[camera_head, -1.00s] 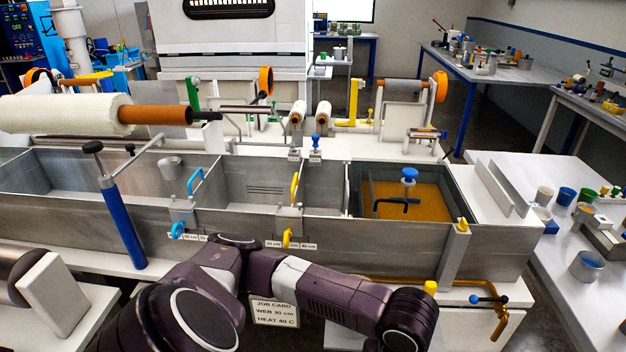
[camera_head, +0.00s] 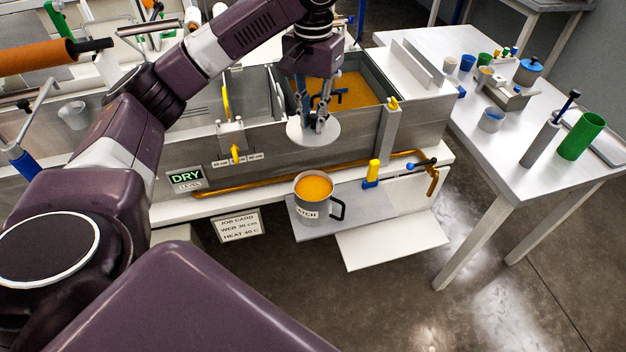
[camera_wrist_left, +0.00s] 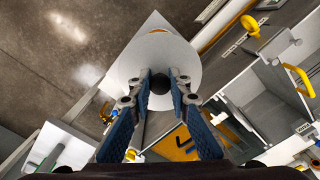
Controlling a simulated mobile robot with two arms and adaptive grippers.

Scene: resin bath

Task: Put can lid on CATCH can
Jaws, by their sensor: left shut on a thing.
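The CATCH can (camera_head: 309,212) is a grey mug with a dark handle on its right. It stands upright on a low shelf in front of the bath, open and filled with orange liquid. The can lid (camera_head: 313,132) is a pale round disc, also seen in the left wrist view (camera_wrist_left: 137,67). My left gripper (camera_head: 316,124) is shut on the lid's dark knob (camera_wrist_left: 158,87). It holds the lid above the can and farther back, by the bath's front wall, apart from the can. My right gripper is not in view.
The bath compartment (camera_head: 350,92) with orange liquid lies behind the lid. A yellow-topped blue fitting (camera_head: 372,173) stands right of the can, near a brass pipe (camera_head: 433,182). A white side table (camera_head: 500,150) with cups is at the right. A job card (camera_head: 240,226) hangs at left.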

